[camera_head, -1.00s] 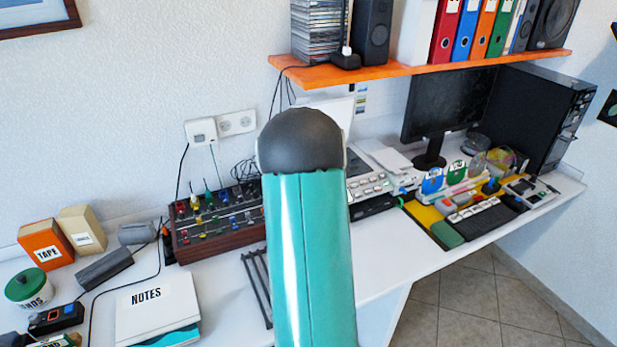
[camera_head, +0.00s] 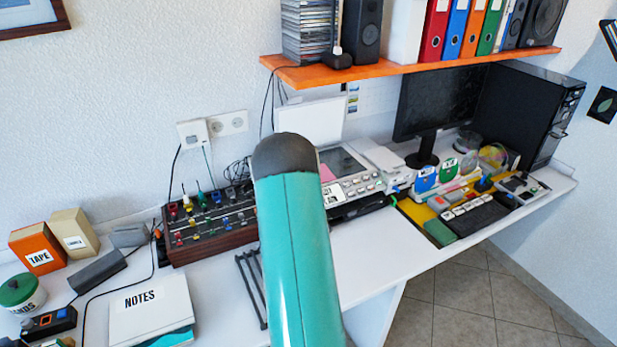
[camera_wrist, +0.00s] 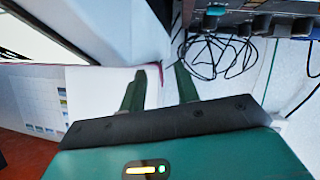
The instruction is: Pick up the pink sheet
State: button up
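The pink sheet (camera_head: 327,173) shows in the head view as a small pink patch on the flat glass of an open scanner-like machine (camera_head: 352,188), just right of my arm. My arm covers part of this area. In the wrist view, a thin pink-red edge lies near my gripper's fingertips; I cannot tell for sure that it is the sheet. My gripper (camera_wrist: 158,78) has its two dark green fingers apart, with a gap between them. The head view hides my gripper behind my arm.
The machine's raised white lid (camera_head: 310,120) stands behind it. A mixer with knobs (camera_head: 208,226) and loose black cables (camera_wrist: 212,55) are close by. An orange shelf (camera_head: 400,68) hangs above. The white desk front (camera_head: 375,255) is clear.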

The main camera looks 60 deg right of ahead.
grip_shut()
jog(key=shift+r, duration=0.1)
